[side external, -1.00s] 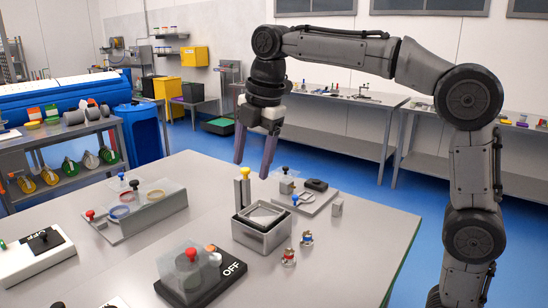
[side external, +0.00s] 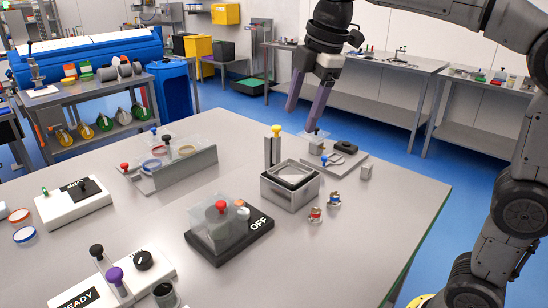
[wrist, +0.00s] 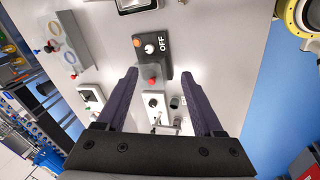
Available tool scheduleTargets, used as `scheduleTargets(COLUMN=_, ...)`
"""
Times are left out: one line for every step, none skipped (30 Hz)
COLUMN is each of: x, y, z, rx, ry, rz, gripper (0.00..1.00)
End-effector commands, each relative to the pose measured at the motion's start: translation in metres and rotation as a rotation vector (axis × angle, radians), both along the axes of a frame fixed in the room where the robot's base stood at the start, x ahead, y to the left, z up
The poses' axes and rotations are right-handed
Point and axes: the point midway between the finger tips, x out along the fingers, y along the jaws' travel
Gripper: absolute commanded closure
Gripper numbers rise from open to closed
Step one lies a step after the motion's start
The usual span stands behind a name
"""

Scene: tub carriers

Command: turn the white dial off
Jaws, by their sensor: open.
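The white dial (wrist: 149,48) sits on a black base (wrist: 157,62) printed OFF in the wrist view. In the side external view a small pale dial (side external: 243,213) stands beside a clear cover (side external: 213,226) with a red knob (side external: 221,206) on the same kind of OFF base (side external: 258,225). My gripper (side external: 302,116) is open and empty, high over the table's far right part, beyond the grey open box. In the wrist view my gripper (wrist: 159,72) has its fingers spread, with the base showing between and beyond the tips.
The grey open box (side external: 290,190) with a yellow-topped post (side external: 276,130) stands mid-table. The table's right front is clear.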

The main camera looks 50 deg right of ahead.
Motion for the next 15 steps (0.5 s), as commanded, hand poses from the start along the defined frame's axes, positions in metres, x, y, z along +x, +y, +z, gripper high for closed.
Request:
scheduleTargets(x=0.014, y=0.003, z=-0.007, rx=-0.004, ry=0.022, rz=0.011, gripper=0.31)
scheduleTargets(x=0.022, y=0.005, z=-0.01, rx=-0.005, ry=0.033, rz=0.018, gripper=0.31)
scheduleTargets(x=0.034, y=0.008, z=-0.016, rx=-0.007, ry=0.049, rz=0.028, gripper=0.31)
scheduleTargets(x=0.044, y=0.01, z=-0.022, rx=-0.01, ry=0.063, rz=0.037, gripper=0.31)
scheduleTargets(x=0.054, y=0.013, z=-0.028, rx=-0.012, ry=0.079, rz=0.044, gripper=0.31)
scheduleTargets(x=0.066, y=0.016, z=-0.038, rx=-0.014, ry=0.1, rz=0.054, gripper=0.31)
scheduleTargets(x=0.075, y=0.019, z=-0.046, rx=-0.016, ry=0.117, rz=0.061, gripper=0.31)
scheduleTargets(x=0.084, y=0.022, z=-0.054, rx=-0.019, ry=0.133, rz=0.068, gripper=0.31)
scheduleTargets(x=0.095, y=0.026, z=-0.066, rx=-0.021, ry=0.154, rz=0.077, gripper=0.31)
scheduleTargets(x=0.102, y=0.028, z=-0.074, rx=-0.023, ry=0.169, rz=0.083, gripper=0.31)
scheduleTargets(x=0.109, y=0.031, z=-0.083, rx=-0.025, ry=0.183, rz=0.088, gripper=0.31)
scheduleTargets(x=0.116, y=0.034, z=-0.094, rx=-0.027, ry=0.202, rz=0.094, gripper=0.31)
scheduleTargets(x=0.121, y=0.036, z=-0.101, rx=-0.027, ry=0.214, rz=0.098, gripper=0.31)
scheduleTargets(x=0.124, y=0.038, z=-0.108, rx=-0.029, ry=0.226, rz=0.101, gripper=0.31)
scheduleTargets(x=0.128, y=0.04, z=-0.117, rx=-0.031, ry=0.239, rz=0.104, gripper=0.31)
